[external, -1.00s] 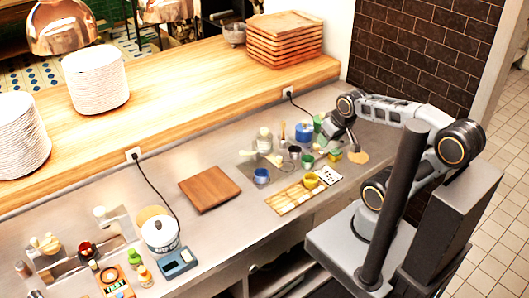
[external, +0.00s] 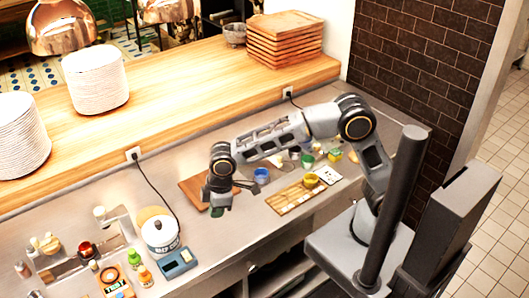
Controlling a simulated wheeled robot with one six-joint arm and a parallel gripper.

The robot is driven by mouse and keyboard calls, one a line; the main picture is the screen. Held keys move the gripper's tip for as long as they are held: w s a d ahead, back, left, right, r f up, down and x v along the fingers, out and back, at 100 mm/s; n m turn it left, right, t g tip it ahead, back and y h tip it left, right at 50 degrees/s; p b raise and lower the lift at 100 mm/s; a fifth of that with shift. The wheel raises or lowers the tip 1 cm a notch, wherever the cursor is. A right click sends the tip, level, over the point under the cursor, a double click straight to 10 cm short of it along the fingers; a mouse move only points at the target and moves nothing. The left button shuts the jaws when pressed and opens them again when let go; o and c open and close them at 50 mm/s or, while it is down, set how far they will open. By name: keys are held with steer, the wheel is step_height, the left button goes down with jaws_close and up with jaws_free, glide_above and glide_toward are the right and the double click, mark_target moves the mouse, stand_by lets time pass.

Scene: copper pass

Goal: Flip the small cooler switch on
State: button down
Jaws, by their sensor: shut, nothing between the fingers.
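I cannot tell for certain which thing is the small cooler switch. A small blue box (external: 177,263) with a dark top face sits on the steel counter at the lower left; any lever on it is too small to make out. A white lidded pot (external: 160,234) with dark lettering stands just behind and left of it, near a black cable. My gripper (external: 217,210) is shut and empty, pointing down over the counter, to the right of and behind the blue box and apart from it. It partly hides a brown wooden board (external: 192,186).
A wooden tray (external: 291,197), a blue cup (external: 261,175) and other small items lie to the right, under my arm. The counter's front strip is mostly clear.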

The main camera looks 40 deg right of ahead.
steer(key=n, duration=0.2)
glide_toward(185, 253)
steer(key=s+d+r, duration=0.2)
steer(key=d+r, duration=0.1)
steer(key=d, duration=0.1)
steer(key=shift+n+y, duration=0.7)
steer(key=shift+n, duration=0.2)
steer(key=a+r, duration=0.1)
steer(key=w+a+r, duration=0.1)
steer(key=r, duration=0.1)
steer(key=shift+a+r, duration=0.1)
steer(key=shift+r, duration=0.1)
steer(key=shift+s, duration=0.1)
steer(key=p+x, duration=0.1)
steer(key=x, duration=0.3)
steer(key=p+x, duration=0.1)
steer(key=x, duration=0.3)
steer(key=p+x, duration=0.1)
steer(key=x, duration=0.3)
steer(key=shift+w+d+f, duration=0.25)
steer(key=shift+w+d, duration=0.05)
steer(key=shift+d, duration=0.1)
steer(key=shift+w+f, duration=0.15)
steer(key=shift+f, duration=0.65)
